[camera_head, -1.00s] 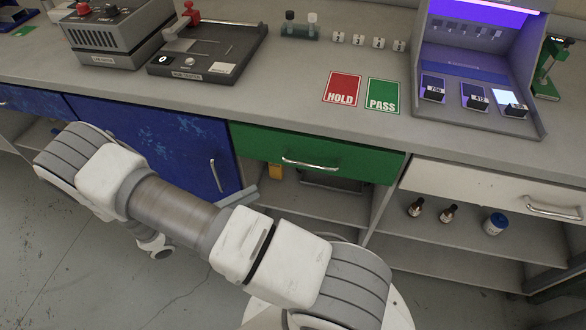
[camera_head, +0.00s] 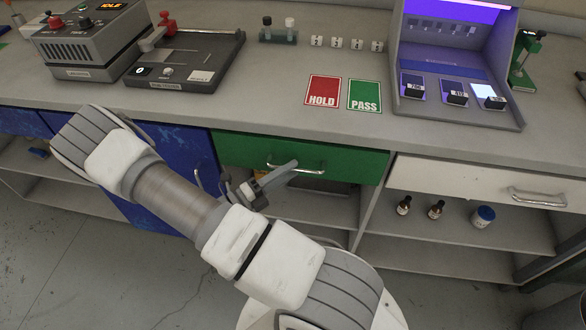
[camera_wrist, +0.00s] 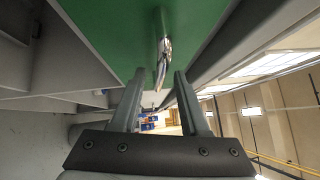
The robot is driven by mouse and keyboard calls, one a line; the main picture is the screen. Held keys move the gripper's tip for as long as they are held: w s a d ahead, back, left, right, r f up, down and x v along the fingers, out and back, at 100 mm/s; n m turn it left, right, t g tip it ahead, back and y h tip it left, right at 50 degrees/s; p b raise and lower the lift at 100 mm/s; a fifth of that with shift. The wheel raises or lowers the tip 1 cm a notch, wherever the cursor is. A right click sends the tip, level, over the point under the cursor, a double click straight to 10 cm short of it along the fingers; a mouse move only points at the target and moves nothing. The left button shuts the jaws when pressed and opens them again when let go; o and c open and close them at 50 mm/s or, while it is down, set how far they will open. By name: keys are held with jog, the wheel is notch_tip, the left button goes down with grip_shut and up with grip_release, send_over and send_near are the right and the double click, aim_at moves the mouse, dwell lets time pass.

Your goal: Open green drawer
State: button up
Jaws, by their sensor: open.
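The green drawer (camera_head: 345,162) is under the worktop and looks shut in the head view, with a silver bar handle (camera_head: 310,170) on its front. The drawer front (camera_wrist: 115,30) fills the top of the wrist view, and the handle (camera_wrist: 164,60) hangs in line with the space between my fingertips. My gripper (camera_head: 285,172) is close to the left part of the handle. In the wrist view my gripper (camera_wrist: 158,80) is open, one finger on each side of the handle's line. I cannot tell whether either finger touches it.
A blue cabinet door (camera_head: 175,150) with a handle is left of the drawer. A white drawer (camera_head: 480,182) is at right, above a shelf with small bottles (camera_head: 437,210). The worktop (camera_head: 260,95) overhangs above, with a red HOLD card (camera_head: 323,90) and a green PASS card (camera_head: 364,95).

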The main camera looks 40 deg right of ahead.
jog(key=shift+d+r, duration=0.1)
jog(key=shift+d, duration=0.8)
jog(key=shift+c, duration=0.3)
grip_shut()
jog(key=shift+s, duration=0.1)
dwell(0.5)
